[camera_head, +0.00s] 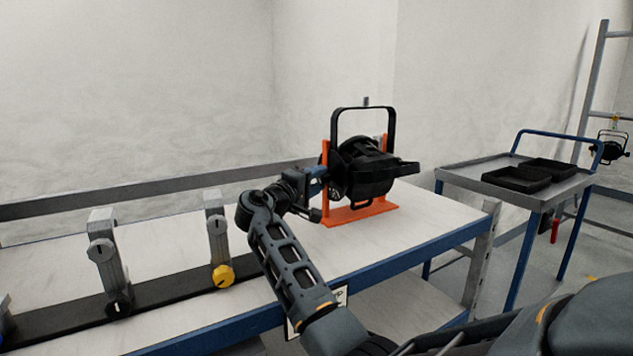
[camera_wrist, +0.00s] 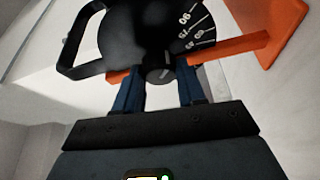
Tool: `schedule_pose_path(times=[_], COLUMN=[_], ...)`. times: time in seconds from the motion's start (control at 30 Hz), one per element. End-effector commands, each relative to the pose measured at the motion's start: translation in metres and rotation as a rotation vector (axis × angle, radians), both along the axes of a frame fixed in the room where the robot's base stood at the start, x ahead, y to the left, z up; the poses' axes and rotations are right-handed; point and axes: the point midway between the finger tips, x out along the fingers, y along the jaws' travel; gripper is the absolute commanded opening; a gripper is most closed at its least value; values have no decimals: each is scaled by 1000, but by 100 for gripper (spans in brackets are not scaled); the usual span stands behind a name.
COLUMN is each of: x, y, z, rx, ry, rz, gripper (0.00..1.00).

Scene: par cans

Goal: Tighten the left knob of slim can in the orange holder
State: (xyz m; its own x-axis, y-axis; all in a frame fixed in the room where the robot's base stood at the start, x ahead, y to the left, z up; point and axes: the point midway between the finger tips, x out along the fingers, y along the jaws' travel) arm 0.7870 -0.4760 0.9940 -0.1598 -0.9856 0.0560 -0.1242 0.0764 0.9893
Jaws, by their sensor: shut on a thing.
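The slim can (camera_head: 372,170) is a black lamp with a black yoke, seated in the orange holder (camera_head: 362,214) on the workbench. My gripper (camera_head: 318,183) is at the can's left side. In the wrist view the two blue fingers of my gripper (camera_wrist: 161,84) stand on either side of the dark left knob (camera_wrist: 160,73) and are shut on it. A dial with white marks and numbers shows on the can (camera_wrist: 150,28) beside the knob. The orange holder (camera_wrist: 230,50) also shows there. In the head view the knob is hidden by my gripper.
Two grey clamps (camera_head: 105,250) (camera_head: 216,235), one with a yellow knob (camera_head: 223,276), stand on a black rail at the left of the workbench (camera_head: 420,230). A blue cart (camera_head: 480,180) with black trays (camera_head: 517,179) stands at right. A ladder (camera_head: 590,90) is behind it.

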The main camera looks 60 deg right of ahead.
Motion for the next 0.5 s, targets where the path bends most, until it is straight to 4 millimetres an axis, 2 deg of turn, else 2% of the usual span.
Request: schedule_pose_path(times=[0.03,0.27,0.5], x=[0,0,0], y=[0,0,0], z=[-2,-1,0], rx=[4,2,1], ry=[1,1,2], rz=[-2,-1,-1], gripper=[42,64,65])
